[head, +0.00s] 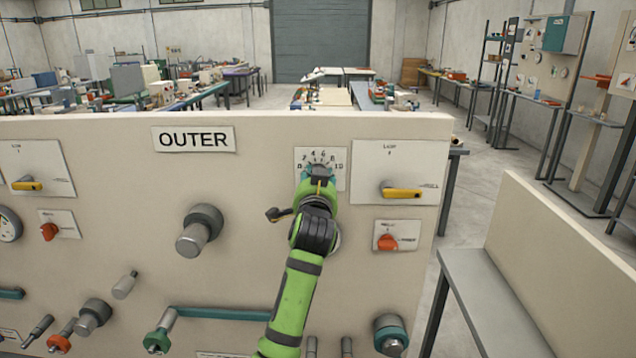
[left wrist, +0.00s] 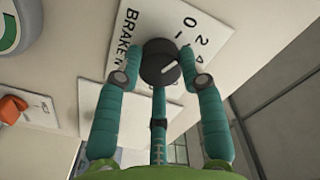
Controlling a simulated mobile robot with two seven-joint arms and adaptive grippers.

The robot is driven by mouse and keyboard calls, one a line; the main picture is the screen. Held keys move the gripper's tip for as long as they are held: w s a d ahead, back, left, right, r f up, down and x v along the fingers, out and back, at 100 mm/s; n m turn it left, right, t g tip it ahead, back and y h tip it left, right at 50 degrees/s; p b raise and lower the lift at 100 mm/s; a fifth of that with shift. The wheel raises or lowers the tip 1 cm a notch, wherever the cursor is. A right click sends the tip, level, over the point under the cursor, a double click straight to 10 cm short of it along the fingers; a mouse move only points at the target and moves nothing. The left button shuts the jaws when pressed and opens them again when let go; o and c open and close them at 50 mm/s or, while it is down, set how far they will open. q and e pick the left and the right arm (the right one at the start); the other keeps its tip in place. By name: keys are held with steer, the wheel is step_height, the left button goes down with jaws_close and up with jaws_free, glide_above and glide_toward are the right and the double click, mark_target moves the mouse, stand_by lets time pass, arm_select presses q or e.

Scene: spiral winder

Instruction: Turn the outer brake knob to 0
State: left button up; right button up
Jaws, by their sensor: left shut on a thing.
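The outer brake knob (left wrist: 158,58) is round and black with a white pointer line. It stands on a white plate (left wrist: 205,28) with printed numbers and the word BRAKE. The line points right and slightly up in the left wrist view; the number it meets is hidden. My left gripper (left wrist: 163,66) is shut on the knob, with teal fingers on both sides and one below. In the head view the number plate (head: 338,158) is on the panel right of the OUTER label (head: 193,139). There my left gripper (head: 318,185) covers the knob. My right gripper is not in view.
The beige panel (head: 110,200) bears other controls around the arm. A yellow-handled switch (head: 402,192) and an orange knob (head: 388,242) are right of the gripper. A large grey cylinder knob (head: 198,230) is at left. A bench (head: 480,290) stands at the right.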

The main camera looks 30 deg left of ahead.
arm_select(q)
steer(key=shift+r+n, duration=0.1)
steer(key=shift+n, duration=0.7)
steer(key=o, duration=1.1)
steer(key=shift+a, duration=0.1)
steer(key=shift+o, duration=0.2)
steer(key=v, duration=1.2)
